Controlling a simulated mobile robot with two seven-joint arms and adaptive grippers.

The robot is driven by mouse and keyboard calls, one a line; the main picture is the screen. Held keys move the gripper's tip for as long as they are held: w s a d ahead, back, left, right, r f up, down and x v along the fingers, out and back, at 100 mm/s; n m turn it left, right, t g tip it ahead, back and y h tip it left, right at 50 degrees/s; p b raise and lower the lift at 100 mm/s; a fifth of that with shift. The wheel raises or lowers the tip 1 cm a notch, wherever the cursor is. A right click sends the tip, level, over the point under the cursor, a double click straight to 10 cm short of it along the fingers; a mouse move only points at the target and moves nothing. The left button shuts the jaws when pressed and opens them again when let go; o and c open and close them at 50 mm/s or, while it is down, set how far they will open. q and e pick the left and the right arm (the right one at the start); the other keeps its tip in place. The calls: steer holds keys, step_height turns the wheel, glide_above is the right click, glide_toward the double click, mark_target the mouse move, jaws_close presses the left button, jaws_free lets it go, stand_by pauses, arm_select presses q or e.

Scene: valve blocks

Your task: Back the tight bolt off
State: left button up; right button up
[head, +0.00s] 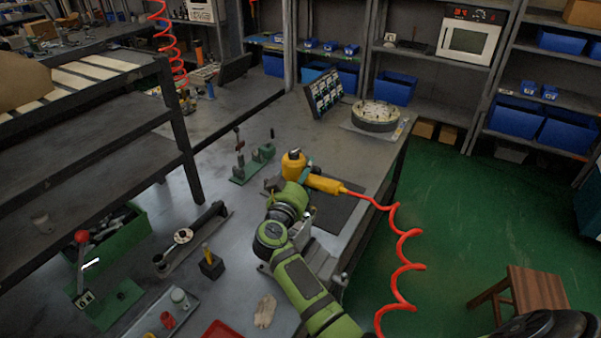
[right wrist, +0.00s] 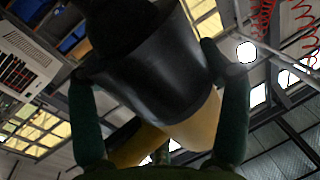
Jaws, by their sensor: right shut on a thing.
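My right gripper (head: 306,174) is shut on a yellow power tool (head: 325,184) with a black end and a red coiled hose. In the right wrist view the tool's black body (right wrist: 155,70) sits between the two dark green fingers. The tool is over a dark mat (head: 335,210) on the workbench. A dark block (head: 274,184) shows just left of the tool; my arm and the tool hide part of it. I cannot make out the tight bolt, nor whether the tool touches anything. My left gripper is not in view.
The red hose (head: 405,265) hangs over the bench's right edge. A green toggle clamp (head: 252,165) stands behind left. A dark long-handled tool (head: 195,236) and a red-knobbed lever press (head: 82,262) are at left. A round flange (head: 375,116) lies at the back.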

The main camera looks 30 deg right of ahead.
mark_target(298, 156)
steer(key=shift+r+p, duration=0.25)
steer(key=shift+p, duration=0.5)
stand_by(1.2)
steer(key=shift+f+p, duration=0.35)
stand_by(0.9)
steer(key=shift+s+a+f, duration=0.1)
steer(key=shift+f, duration=0.2)
stand_by(1.2)
steer(key=shift+s+r, duration=0.1)
steer(key=shift+r, duration=0.05)
stand_by(1.5)
steer(key=shift+w+r, duration=0.2)
steer(key=shift+r, duration=0.25)
steer(key=shift+r, duration=0.1)
steer(key=shift+w+r, duration=0.1)
steer(key=shift+r, duration=3.2)
